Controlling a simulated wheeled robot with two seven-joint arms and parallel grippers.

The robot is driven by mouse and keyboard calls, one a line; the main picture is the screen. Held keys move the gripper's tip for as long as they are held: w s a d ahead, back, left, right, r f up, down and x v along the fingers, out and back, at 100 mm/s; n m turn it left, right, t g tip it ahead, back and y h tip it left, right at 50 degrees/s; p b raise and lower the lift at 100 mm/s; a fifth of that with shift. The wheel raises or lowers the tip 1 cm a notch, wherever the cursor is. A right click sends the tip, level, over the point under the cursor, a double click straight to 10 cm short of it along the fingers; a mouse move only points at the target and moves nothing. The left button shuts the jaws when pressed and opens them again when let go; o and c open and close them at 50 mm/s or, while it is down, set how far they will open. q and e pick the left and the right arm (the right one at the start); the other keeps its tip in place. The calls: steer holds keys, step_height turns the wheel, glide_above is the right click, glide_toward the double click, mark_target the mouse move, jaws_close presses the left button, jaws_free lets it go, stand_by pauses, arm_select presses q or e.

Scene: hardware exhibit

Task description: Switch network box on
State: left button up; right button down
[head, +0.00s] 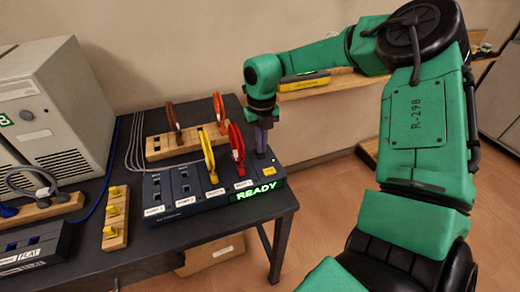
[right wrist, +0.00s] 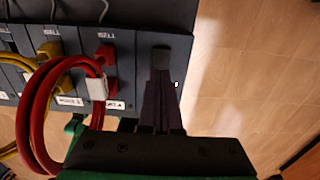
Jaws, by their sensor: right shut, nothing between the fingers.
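The network box (head: 158,218) is a dark unit at the front right of the table, with labelled slots along its front. A yellow cable (head: 208,155) and a red cable (head: 237,150) are plugged into it. A green "READY" sign (head: 256,191) glows on its right front edge. My left gripper is out of view.
A wooden rack (head: 160,150) with brown and orange loops stands behind the box. A wooden strip with yellow plugs (head: 115,215) lies to its left. A beige cabinet (head: 50,105) fills the table's left. A wall shelf (head: 340,82) is behind my right arm.

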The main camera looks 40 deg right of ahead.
mark_target(261, 156)
step_height(261, 156, up, 6)
steer(key=shift+f+p, duration=0.25)
steer(key=shift+p, duration=1)
